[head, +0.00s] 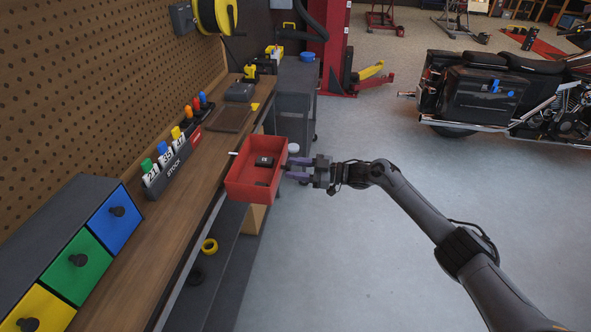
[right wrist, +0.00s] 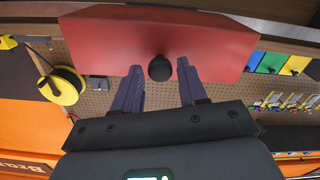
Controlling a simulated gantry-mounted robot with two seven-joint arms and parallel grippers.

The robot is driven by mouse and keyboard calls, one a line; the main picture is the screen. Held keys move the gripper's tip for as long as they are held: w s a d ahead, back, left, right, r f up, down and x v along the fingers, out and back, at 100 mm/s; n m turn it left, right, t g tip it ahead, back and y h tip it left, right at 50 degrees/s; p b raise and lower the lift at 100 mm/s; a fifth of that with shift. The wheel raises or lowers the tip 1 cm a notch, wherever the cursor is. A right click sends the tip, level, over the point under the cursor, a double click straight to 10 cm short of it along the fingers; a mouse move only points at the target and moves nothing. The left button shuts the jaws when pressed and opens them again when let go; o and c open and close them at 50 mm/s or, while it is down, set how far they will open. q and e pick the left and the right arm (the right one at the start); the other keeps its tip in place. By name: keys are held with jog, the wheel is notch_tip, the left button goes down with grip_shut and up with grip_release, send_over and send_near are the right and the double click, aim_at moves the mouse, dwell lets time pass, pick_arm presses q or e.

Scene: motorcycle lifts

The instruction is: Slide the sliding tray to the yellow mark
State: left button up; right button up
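The red sliding tray (head: 248,192) hangs at the front edge of the wooden bench, with small dark items inside. A small yellow mark (head: 255,106) shows on the bench edge beyond the tray. In the right wrist view the tray's wall (right wrist: 100,42) fills the top, with a round black knob (right wrist: 160,68) on it. My right gripper (head: 287,172) is at the tray's right side. Its purple fingers are apart, one on each side of the knob, with gaps visible between knob and fingers. My left gripper is not in view.
A stock holder (head: 166,165) with coloured markers and a drawer unit (head: 70,250) stand on the bench. A grey cabinet (head: 297,95) stands beyond the tray. A yellow tape roll (head: 209,246) is on the lower shelf. The floor to the right is clear up to the motorcycle (head: 480,95).

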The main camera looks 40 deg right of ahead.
jog(key=shift+o, duration=0.9)
jog(key=shift+s, duration=0.1)
jog(key=p+v, duration=0.2)
jog(key=v, duration=0.8)
jog(key=shift+s+d+p, duration=0.25)
jog(key=shift+p, duration=0.15)
